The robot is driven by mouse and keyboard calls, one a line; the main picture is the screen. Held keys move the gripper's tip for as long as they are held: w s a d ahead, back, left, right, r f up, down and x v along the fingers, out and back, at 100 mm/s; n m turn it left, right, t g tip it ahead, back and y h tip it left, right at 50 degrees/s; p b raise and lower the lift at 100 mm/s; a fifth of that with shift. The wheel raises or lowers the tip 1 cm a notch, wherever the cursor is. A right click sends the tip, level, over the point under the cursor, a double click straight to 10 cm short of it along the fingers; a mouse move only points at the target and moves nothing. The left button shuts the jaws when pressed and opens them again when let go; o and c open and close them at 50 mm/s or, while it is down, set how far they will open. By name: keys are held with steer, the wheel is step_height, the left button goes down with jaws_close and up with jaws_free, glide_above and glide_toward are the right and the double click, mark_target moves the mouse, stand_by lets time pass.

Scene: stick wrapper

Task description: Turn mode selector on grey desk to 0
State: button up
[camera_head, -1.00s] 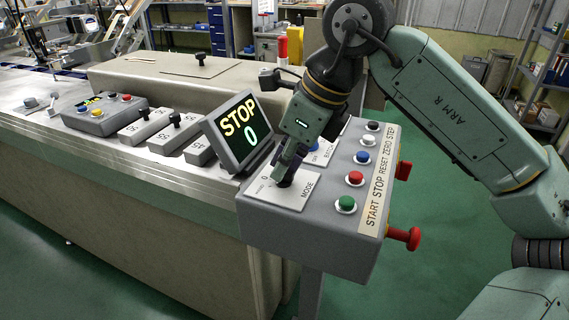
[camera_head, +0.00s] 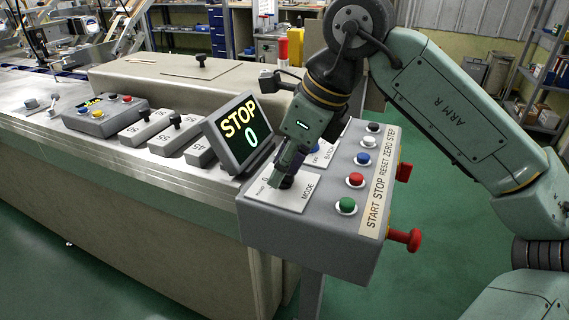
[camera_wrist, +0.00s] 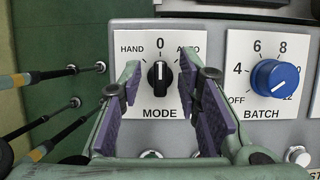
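The mode selector is a black knob (camera_wrist: 160,78) on a white plate (camera_wrist: 144,104) marked HAND, 0, AUTO and MODE. Its white pointer line stands upright, towards the 0. In the head view the knob (camera_head: 286,182) sits at the lower left of the grey desk (camera_head: 300,232), partly hidden by my gripper. My gripper (camera_wrist: 160,74) is open, with one purple-padded finger on each side of the knob. Gaps show between the knob and both fingers in the wrist view. In the head view my gripper (camera_head: 288,168) is low over the MODE plate.
A blue BATCH knob (camera_wrist: 275,78) is right of the MODE plate. Green (camera_head: 346,205), red (camera_head: 355,179) and other buttons line the desk's right part. A red mushroom button (camera_head: 405,238) sticks out from its side. A display (camera_head: 240,132) reading STOP 0 stands behind left.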

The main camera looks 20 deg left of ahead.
steer(key=v, duration=1.2)
